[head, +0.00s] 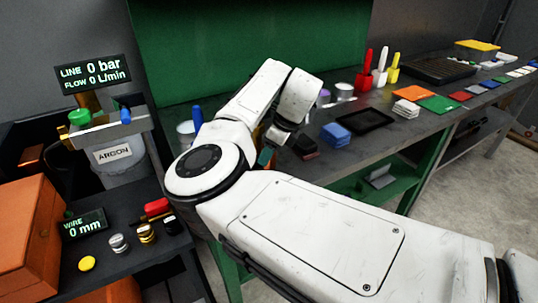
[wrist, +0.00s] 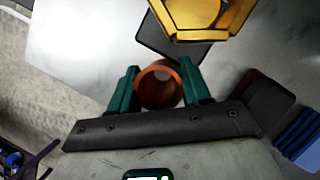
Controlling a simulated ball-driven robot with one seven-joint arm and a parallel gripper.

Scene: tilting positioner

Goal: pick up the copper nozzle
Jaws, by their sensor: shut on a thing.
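The copper nozzle (wrist: 159,88) shows in the wrist view as a round, open copper-brown tube seen end-on. My gripper (wrist: 159,70) has its two green fingers on either side of the nozzle, shut on it. The nozzle's lower part is hidden behind the dark gripper bar. In the head view my gripper (head: 265,157) is mostly hidden by my white arm, with only a teal finger part showing.
A yellow hexagonal frame (wrist: 205,18) is close above the nozzle in the wrist view. A dark red-black block (wrist: 264,102) and blue pieces (wrist: 302,137) lie to the right. In the head view a black tray (head: 362,120) and colored handles (head: 382,72) stand along the bench.

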